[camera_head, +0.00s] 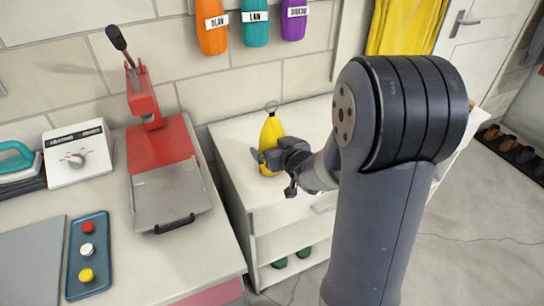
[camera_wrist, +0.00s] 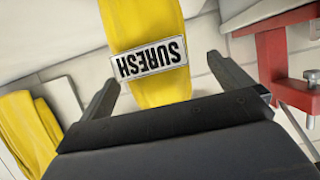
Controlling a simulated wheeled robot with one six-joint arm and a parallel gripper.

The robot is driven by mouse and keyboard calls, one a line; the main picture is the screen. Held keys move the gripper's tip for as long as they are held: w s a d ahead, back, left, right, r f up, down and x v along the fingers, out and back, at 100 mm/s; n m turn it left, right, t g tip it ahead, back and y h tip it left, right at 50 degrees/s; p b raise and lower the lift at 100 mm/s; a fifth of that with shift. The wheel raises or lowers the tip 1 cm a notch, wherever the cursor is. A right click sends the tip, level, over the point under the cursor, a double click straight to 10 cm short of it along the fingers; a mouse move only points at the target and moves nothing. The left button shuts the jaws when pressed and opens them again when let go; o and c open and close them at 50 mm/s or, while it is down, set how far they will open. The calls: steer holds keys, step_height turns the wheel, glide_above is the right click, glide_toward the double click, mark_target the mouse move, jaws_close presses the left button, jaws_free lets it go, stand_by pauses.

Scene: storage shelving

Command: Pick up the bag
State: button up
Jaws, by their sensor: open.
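The yellow bag (camera_head: 272,132) stands upright on top of the white cabinet, close to the wall, with a ring at its top. In the wrist view the bag (camera_wrist: 155,92) carries a white label reading SURESH, which appears upside down. My gripper (camera_head: 268,158) is at the front of the bag, low on its body. In the wrist view my gripper (camera_wrist: 162,72) is open, with one finger on each side of the bag. I cannot tell whether the fingers touch it. The bag's lower part is partly hidden by the gripper.
The white cabinet (camera_head: 232,172) has bare top around the bag and green items on a lower shelf. A red press (camera_head: 160,147) stands on the left counter. Orange, teal and purple labelled bags (camera_head: 255,22) hang on the wall. A yellow cloth (camera_head: 402,25) hangs near the door.

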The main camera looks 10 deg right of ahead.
mark_target(273, 113)
steer(key=x, duration=0.5)
steer(key=shift+w+d, duration=0.1)
steer(key=shift+d, duration=0.15)
steer(key=shift+r, duration=0.1)
steer(key=c, duration=1.3)
step_height(273, 113, up, 10)
steer(key=p, duration=0.3)
steer(key=shift+c, duration=0.2)
